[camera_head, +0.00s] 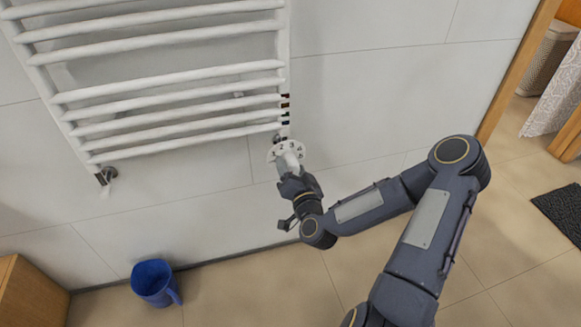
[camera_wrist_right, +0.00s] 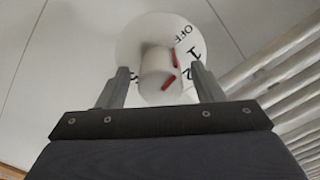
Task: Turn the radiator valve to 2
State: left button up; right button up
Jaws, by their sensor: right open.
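The radiator valve has a white numbered dial (camera_head: 273,154) at the lower right of the radiator (camera_head: 165,93), with a white knob (camera_head: 291,161) standing out from it. In the right wrist view the dial (camera_wrist_right: 133,35) shows OFF, 1 and a partly hidden 2. The knob (camera_wrist_right: 155,72) bears two red marks on its right side, on the side facing the 1. The exact setting is hard to tell. My right gripper (camera_wrist_right: 160,69) is open, with one finger on each side of the knob and gaps visible. My left gripper is out of view.
A blue bucket (camera_head: 153,281) stands on the floor at lower left, near a wooden cabinet (camera_head: 32,296). A dark mat (camera_head: 562,211) and a doorway with a wooden frame are at right. The wall right of the valve is bare.

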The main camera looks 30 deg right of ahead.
jog(key=shift+w+d, duration=0.2)
jog(key=shift+w, duration=0.5)
jog(key=c, duration=1)
